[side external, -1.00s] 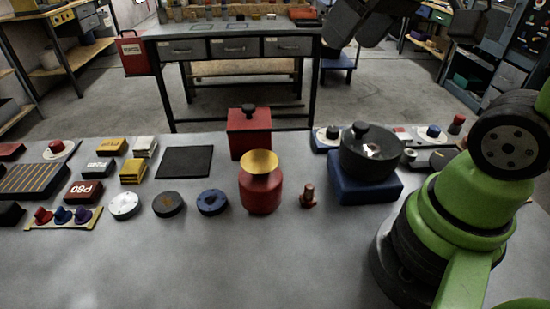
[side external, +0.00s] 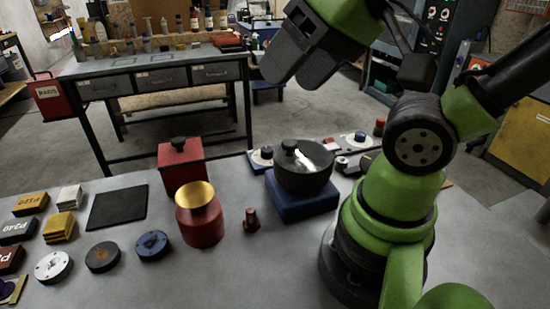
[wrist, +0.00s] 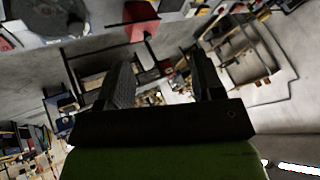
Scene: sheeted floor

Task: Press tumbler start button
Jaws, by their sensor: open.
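The tumbler appears to be the dark round drum (side external: 305,180) with a black knob on its lid, sitting on a blue base (side external: 302,208) at the middle right of the bench. A small red button-like part (side external: 380,126) and a blue knob (side external: 360,138) stand on units behind it. I cannot tell which part is the start button. My gripper (side external: 290,75) is open and empty, high above and behind the drum in the side view. In the wrist view my gripper's two fingers (wrist: 162,85) are spread apart with only background between them.
A red box (side external: 180,168) with a black knob, a red pot (side external: 200,222) with a brass top and a small red-brown post (side external: 251,220) stand left of the drum. A black mat (side external: 118,207) and several discs and blocks lie further left.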

